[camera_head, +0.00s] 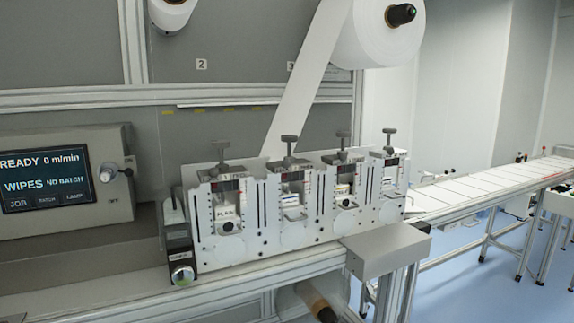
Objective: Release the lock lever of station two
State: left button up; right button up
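A white machine block (260,238) holds several stations side by side, each with a grey T-shaped handle on top. The second station from the left (292,198) has its T-handle (290,142) standing upright above it. Small dark and white parts show in its window, too small to tell which is the lock lever or how it is set. The first station (228,212) stands to its left and the third station (345,192) to its right. Neither of my grippers is in view.
A control panel (45,180) reading READY 0 m/min stands at the left. A white web (308,85) runs down from a large roll (375,35) behind the stations. A grey box (388,249) juts out at the front right. A conveyor (490,187) extends right.

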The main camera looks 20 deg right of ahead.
aim_at(286, 163)
jog(key=i+l+u, duration=0.1)
jog(key=l, duration=0.25)
jog(key=i+l+u, duration=0.1)
jog(key=i+l, duration=0.4)
jog(key=l, duration=0.2)
jog(key=i+l+u, duration=0.15)
jog(key=l, duration=0.25)
jog(key=i+l+u, duration=0.1)
jog(key=l, duration=0.25)
jog(key=i, duration=0.1)
